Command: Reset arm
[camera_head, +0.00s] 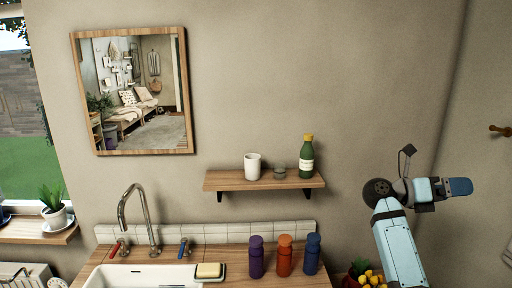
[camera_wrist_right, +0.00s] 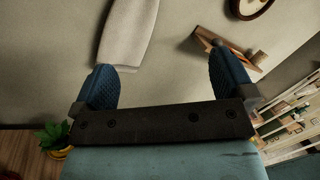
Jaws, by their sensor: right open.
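My right arm rises at the right of the head view, and its gripper (camera_head: 458,187) points right, in front of the wall and clear of the shelf. In the right wrist view the same gripper (camera_wrist_right: 168,85) shows two blue ribbed fingers set wide apart with nothing between them. It is open and empty. A light cloth (camera_wrist_right: 130,35) hangs on the wall beyond the fingers, apart from them. My left gripper is in neither view.
A wall shelf (camera_head: 225,181) holds a white cup (camera_head: 252,167), a small grey cup and a green bottle (camera_head: 306,160). Below, the wooden counter (camera_head: 236,272) carries purple, orange and blue bottles beside a sink (camera_head: 140,276). Yellow flowers (camera_head: 372,279) stand near my right arm.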

